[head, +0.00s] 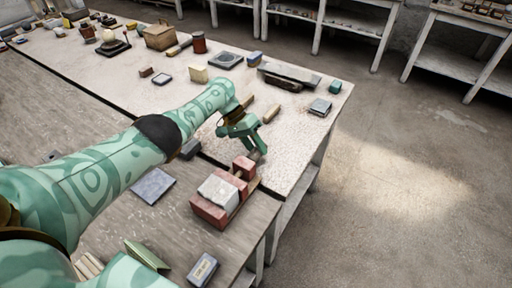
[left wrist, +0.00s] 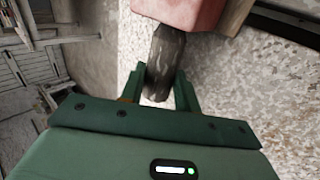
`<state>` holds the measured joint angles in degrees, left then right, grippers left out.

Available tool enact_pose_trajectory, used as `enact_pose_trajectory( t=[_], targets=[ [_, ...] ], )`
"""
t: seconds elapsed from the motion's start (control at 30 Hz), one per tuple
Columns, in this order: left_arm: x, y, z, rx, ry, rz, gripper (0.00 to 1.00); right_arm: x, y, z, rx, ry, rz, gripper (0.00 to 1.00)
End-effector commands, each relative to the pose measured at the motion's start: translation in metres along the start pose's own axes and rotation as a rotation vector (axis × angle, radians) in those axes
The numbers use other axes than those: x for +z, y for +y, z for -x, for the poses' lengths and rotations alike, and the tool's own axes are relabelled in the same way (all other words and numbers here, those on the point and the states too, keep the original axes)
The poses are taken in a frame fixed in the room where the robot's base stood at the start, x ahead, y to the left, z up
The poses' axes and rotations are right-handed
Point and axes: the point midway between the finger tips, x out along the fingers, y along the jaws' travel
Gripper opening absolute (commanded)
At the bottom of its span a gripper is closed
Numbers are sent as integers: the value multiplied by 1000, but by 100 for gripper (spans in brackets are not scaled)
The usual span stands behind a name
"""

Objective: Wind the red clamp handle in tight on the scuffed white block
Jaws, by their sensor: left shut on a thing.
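The red clamp (head: 207,212) stands near the table's right end. The white block (head: 218,190) sits in it, between its red body and the red end piece (head: 243,166). My left gripper (head: 258,150) is just beyond that end piece. In the left wrist view, a dark grey clamp handle (left wrist: 166,58) sticks out from the red end piece (left wrist: 182,12). My left gripper (left wrist: 162,92) is shut on this handle, one finger on each side. The handle is hidden by the gripper in the head view. My right gripper is not in view.
A grey slab (head: 153,186) and a small labelled box (head: 202,269) lie near the clamp. Wooden sticks (head: 271,113) and a grey-topped block (head: 320,107) lie beyond my left gripper. The table's edge is close on the right, with open floor (head: 400,190) past it.

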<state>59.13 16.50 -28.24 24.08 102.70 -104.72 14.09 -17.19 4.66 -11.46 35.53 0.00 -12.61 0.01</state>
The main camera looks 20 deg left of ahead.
Motion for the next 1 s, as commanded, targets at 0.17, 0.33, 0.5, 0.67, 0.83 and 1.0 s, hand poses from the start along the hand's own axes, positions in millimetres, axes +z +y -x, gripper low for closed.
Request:
enact_pose_trajectory(
  t=[0.17,0.33,0.5,0.67,0.83,1.0],
  targets=[
    [0,0,1,-2,0,0,9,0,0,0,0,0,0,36],
    [0,0,1,-2,0,0,54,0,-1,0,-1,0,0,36],
    [0,0,1,-2,0,0,54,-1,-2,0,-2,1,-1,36],
    [-1,0,6,-2,2,1,54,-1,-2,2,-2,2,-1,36],
    [-1,2,37,-2,4,0,54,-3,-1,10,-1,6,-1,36],
    [-1,2,84,-1,5,0,54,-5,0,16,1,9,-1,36]
  ],
)
